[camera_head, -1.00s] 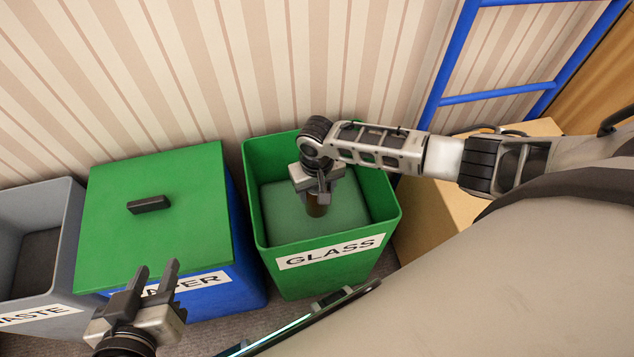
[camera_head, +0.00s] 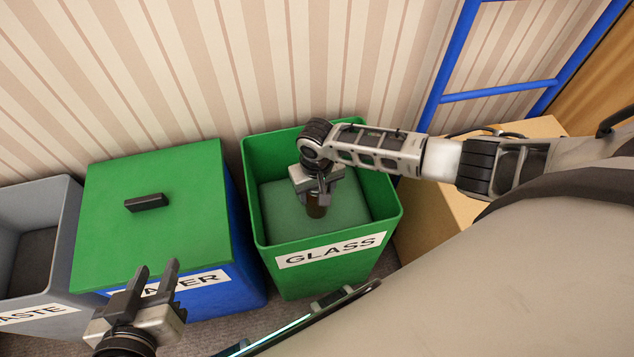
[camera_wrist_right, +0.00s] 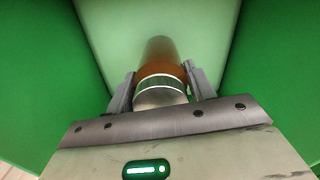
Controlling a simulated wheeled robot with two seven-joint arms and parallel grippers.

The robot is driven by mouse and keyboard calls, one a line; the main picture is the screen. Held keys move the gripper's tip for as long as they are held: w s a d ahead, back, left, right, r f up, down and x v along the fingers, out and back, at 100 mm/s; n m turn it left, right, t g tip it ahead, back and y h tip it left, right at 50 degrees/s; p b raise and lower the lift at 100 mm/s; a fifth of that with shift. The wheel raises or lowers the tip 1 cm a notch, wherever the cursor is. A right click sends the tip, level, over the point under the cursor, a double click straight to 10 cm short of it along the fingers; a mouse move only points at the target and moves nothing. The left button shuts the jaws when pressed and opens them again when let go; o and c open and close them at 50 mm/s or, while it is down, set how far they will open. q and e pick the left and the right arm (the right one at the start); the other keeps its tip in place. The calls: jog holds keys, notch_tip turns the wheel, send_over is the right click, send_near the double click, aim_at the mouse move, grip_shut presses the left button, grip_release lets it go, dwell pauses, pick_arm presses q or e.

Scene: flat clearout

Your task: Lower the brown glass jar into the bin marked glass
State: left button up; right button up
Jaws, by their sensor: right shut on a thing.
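The brown glass jar (camera_head: 316,207) is inside the green bin marked GLASS (camera_head: 330,252), below the bin's rim. My right gripper (camera_head: 317,194) reaches down into the bin and is shut on the jar. In the right wrist view the jar (camera_wrist_right: 160,73) sits between the two fingers (camera_wrist_right: 160,90), its pale lid end toward the camera. I cannot tell whether the jar touches the bin's floor. My left gripper (camera_head: 155,275) is empty, with its fingers apart, in front of the bin marked PAPER.
A blue bin marked PAPER (camera_head: 225,292) with a green lid (camera_head: 180,230) stands left of the glass bin. A grey open bin (camera_head: 62,230) is at far left. A cardboard box (camera_head: 425,212) stands at the right, below a blue ladder (camera_head: 500,92).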

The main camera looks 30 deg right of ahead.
jog(key=shift+f+b, duration=0.5)
jog(key=shift+f, duration=0.3)
dwell(0.4)
jog(key=o, duration=1.2)
jog(key=shift+o, duration=0.2)
